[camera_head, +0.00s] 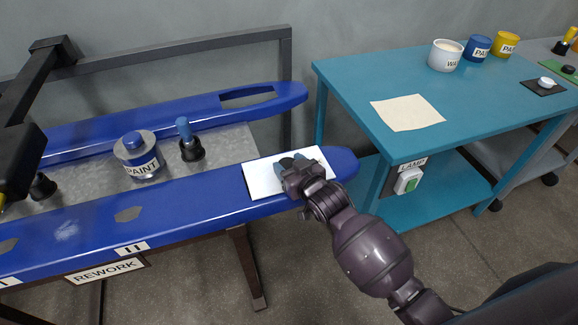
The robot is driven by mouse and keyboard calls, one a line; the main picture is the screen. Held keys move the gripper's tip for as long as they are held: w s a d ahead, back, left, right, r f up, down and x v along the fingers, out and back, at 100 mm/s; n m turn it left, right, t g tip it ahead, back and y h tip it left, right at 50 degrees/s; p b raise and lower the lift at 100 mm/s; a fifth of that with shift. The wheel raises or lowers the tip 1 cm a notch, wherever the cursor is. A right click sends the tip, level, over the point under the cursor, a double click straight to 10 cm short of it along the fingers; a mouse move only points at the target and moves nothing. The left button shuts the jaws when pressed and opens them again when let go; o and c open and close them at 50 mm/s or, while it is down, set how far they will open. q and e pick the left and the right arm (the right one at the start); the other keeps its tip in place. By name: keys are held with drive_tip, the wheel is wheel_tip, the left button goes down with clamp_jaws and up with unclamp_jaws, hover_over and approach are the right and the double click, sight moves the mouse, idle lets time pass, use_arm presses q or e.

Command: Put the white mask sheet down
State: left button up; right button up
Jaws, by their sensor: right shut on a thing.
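The white mask sheet (264,180) is over the right end of the near blue fork (190,207). It looks flat on the fork or just above it; I cannot tell whether it touches. My right gripper (296,172) is shut on the white mask sheet near its middle and hides part of it. Dark and blue patches show beside the fingers. My left gripper is not in view.
A paint can (138,156) and a blue-handled tool (190,140) stand between the forks. The teal table (360,75) holds a cream sheet (407,113) and several pots. A lamp switch (408,181) hangs at its side. A dark fixture (20,130) overhangs the left.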

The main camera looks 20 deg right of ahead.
drive_tip(key=shift+f, duration=0.25)
drive_tip(key=o, duration=1)
drive_tip(key=shift+r, duration=0.2)
drive_tip(key=shift+s+d, duration=0.1)
drive_tip(key=shift+s, duration=0.2)
use_arm(q)
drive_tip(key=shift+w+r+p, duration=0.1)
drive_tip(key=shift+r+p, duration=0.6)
drive_tip(key=shift+p, duration=0.15)
use_arm(e)
drive_tip(key=shift+v, duration=5.7)
